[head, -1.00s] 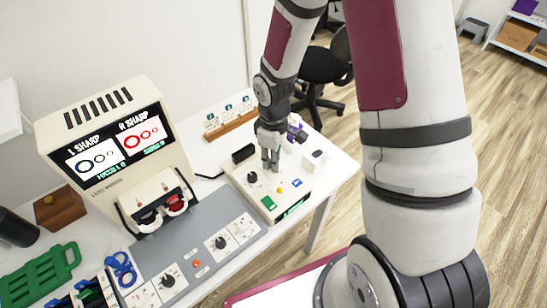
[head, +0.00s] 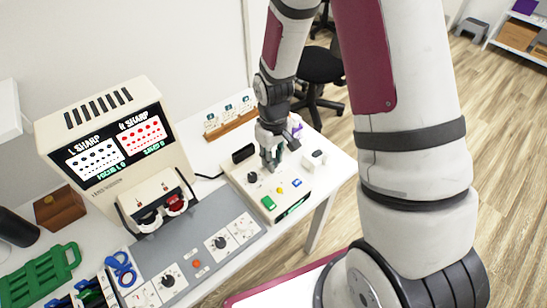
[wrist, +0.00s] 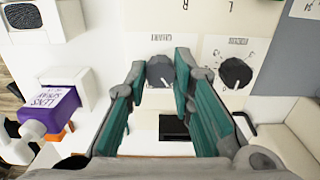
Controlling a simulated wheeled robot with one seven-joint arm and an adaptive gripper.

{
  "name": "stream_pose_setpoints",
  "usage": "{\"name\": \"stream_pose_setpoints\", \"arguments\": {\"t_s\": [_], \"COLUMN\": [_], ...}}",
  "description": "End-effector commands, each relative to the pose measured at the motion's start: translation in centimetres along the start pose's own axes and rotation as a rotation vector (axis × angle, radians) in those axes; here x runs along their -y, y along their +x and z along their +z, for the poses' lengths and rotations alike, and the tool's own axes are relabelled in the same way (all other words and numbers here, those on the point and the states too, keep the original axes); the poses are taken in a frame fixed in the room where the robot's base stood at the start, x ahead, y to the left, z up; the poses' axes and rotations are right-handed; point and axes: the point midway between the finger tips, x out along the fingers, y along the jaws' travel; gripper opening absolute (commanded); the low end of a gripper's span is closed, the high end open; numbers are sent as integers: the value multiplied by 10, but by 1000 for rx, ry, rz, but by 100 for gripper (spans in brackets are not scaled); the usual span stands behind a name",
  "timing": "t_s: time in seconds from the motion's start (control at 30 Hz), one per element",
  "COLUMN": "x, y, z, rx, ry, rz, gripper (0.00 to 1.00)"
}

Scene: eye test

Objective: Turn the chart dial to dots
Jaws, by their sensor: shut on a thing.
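My gripper (head: 271,164) points down over the cream control box (head: 295,200) on the table. In the wrist view its teal-lined fingers (wrist: 161,82) are shut on the grey chart dial (wrist: 160,70), one on each side. In the head view this dial is hidden by the gripper. A white mark shows on the dial; its small labels are too blurred to read. The tester's screen (head: 118,142) shows rows of black dots in the left panel and rows of red dots in the right panel, both headed SHARP.
A second black dial (wrist: 236,73) sits close beside the held one. The box also carries green (head: 268,203), yellow and blue buttons. A purple-labelled bottle (wrist: 58,103) stands near my gripper. A grey panel with dials (head: 190,262) lies in front of the tester.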

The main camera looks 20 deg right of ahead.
Motion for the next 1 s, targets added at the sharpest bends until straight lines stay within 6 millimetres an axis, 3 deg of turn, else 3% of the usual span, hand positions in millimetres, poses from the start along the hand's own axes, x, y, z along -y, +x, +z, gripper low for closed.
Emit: {"name": "stream_pose_setpoints", "arguments": {"t_s": [0.4,0.97,1.0], "x": [1,1,1], "y": [0,0,0], "z": [0,0,0], "rx": [1,1,1], "ry": [217,256,256], "rz": [-1,-1,-1], "gripper": [0,0,24]}}
